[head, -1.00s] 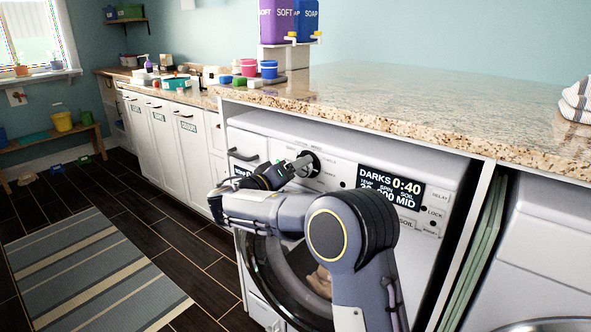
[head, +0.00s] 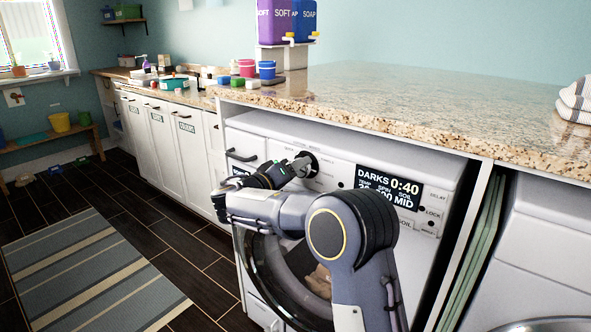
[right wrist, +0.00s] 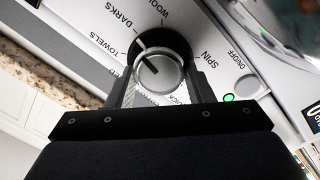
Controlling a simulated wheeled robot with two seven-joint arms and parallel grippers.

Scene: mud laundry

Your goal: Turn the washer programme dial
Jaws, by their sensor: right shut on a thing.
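The washer (head: 345,151) stands under the granite counter, its control panel facing me. Its programme dial (right wrist: 160,72) is a round silver knob with a dark pointer line, ringed by labels such as TOWELS, DARKS and SPIN. In the right wrist view the pointer line slants up and left, towards the DARKS side. My right gripper (right wrist: 163,85) is shut on the dial, a finger on each side. In the head view my right gripper (head: 298,167) hides much of the dial. The washer display (head: 388,187) reads DARKS 0:40. My left gripper is out of view.
The granite counter (head: 400,110) overhangs the panel just above my arm. The round washer door (head: 285,270) is below it. Green boards (head: 474,255) fill the gap on the right. The floor left holds a striped rug (head: 90,270).

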